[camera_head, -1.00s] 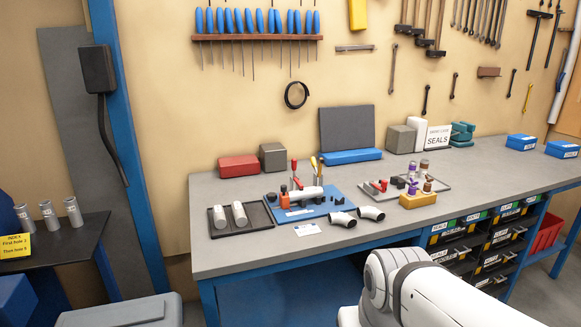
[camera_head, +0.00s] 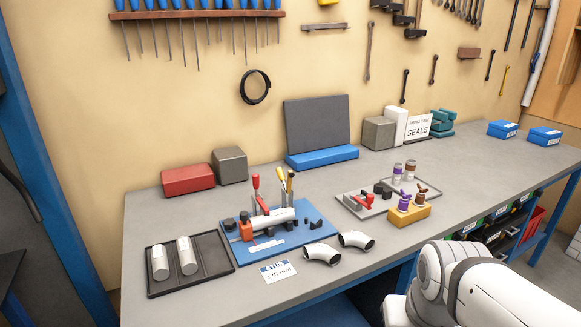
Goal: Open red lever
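A red-handled lever (camera_head: 262,196) stands nearly upright on the blue fixture plate (camera_head: 270,251), by a white cylinder (camera_head: 274,220) lying on that plate. A second red lever (camera_head: 352,201) lies low on the grey plate (camera_head: 372,212) to the right; its exact pose is too small to tell. An orange block (camera_head: 246,229) sits at the left end of the white cylinder. My white arm shows at the lower right, but my gripper is outside the picture.
A dark tray with two white cylinders (camera_head: 186,257) is left of the blue plate. Two metal elbows (camera_head: 320,254) and a label card (camera_head: 278,271) lie in front. A red box (camera_head: 187,180) stands behind.

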